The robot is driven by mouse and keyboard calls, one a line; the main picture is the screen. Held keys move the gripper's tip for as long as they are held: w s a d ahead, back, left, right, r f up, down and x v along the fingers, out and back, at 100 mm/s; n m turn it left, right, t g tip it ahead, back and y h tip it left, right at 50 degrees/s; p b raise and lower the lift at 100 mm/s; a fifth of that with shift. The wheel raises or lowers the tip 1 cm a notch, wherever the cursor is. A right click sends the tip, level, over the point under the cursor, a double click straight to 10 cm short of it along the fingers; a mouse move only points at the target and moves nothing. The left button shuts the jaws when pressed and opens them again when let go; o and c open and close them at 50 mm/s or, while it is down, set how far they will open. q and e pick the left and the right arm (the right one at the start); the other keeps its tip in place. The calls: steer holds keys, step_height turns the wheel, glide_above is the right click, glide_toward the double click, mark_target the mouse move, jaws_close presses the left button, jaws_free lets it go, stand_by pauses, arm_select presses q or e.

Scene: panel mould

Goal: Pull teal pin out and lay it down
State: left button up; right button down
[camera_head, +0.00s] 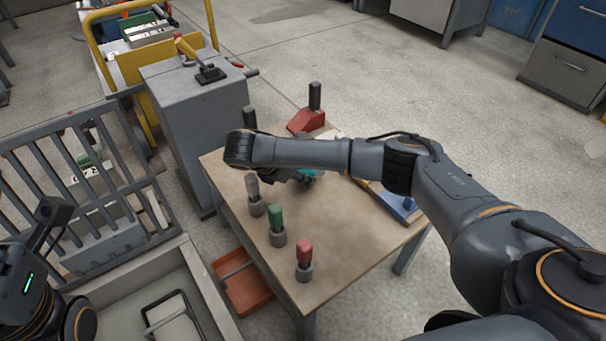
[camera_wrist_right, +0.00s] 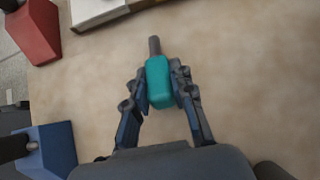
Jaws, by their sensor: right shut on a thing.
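The teal pin (camera_wrist_right: 158,82) has a teal grip and a grey shaft (camera_wrist_right: 154,46). My right gripper (camera_wrist_right: 160,80) is shut on the teal grip, one finger on each side. In the wrist view the bare table top shows around the shaft, and no collar shows around it. I cannot tell whether the pin touches the table. In the head view only a bit of teal (camera_head: 307,173) shows below my right arm, which hides most of the gripper. Part of my left arm is at the lower left; its fingers do not show.
A grey pin (camera_head: 253,190), a green pin (camera_head: 276,219) and a red pin (camera_head: 304,254) stand upright in grey collars along the left side of the table (camera_head: 345,245).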

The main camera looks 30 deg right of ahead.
steer(key=c, duration=1.1)
jaws_free()
steer(key=shift+o, duration=0.2)
step_height(320, 180, up, 10)
